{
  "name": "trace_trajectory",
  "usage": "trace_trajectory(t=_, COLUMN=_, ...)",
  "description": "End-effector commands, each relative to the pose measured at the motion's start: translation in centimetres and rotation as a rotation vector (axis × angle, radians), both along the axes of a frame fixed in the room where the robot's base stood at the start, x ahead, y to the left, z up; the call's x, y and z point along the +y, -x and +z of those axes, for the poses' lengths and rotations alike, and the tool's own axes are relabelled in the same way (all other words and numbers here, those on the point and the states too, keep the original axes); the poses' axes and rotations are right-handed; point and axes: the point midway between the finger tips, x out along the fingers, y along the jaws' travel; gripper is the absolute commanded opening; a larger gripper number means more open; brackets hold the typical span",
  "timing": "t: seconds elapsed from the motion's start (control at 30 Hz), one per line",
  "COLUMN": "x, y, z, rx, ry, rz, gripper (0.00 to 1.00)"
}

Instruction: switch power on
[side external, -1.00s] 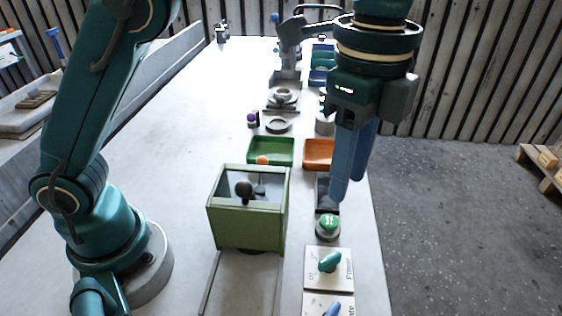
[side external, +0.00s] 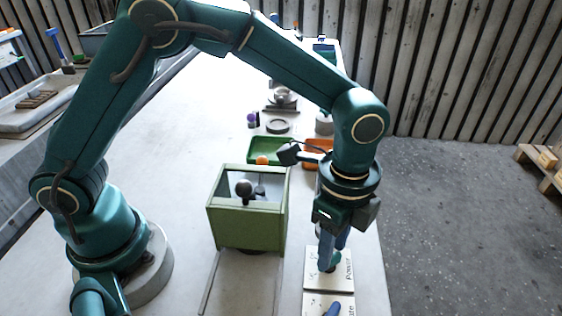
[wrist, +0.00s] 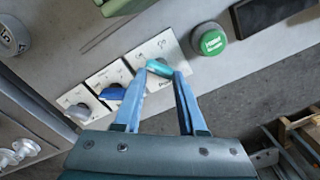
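The power switch is a teal knob (wrist: 159,68) on a white plate (side external: 341,283) marked "Power" at the table's right edge. In the wrist view its long side lies roughly across the picture, between my fingertips. My gripper (side external: 329,262) points down over this plate, with its blue fingers at the knob. In the wrist view my gripper (wrist: 160,75) has its fingers apart, one tip near each end of the knob. I cannot tell whether they touch it. In the side view my fingers hide most of the knob.
A plate with a blue knob (wrist: 112,92) lies beside the power plate, and a grey knob (wrist: 78,111) lies beyond it. A green push button (wrist: 211,42) stands on the other side. A green housing (side external: 247,222) stands left of my gripper. Open floor (side external: 450,220) lies to the right.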

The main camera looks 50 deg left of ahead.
Motion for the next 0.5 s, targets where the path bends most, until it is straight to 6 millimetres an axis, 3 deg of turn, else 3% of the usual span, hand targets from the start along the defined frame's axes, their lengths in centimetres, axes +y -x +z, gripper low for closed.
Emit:
trace_trajectory(t=0.03, x=0.09, y=0.16, z=-1.36, rx=0.006, ry=-0.006, rz=-0.002, gripper=0.4)
trace_trajectory(t=0.5, x=0.06, y=0.19, z=-1.26, rx=0.005, ry=-0.006, rz=0.692, gripper=0.4)
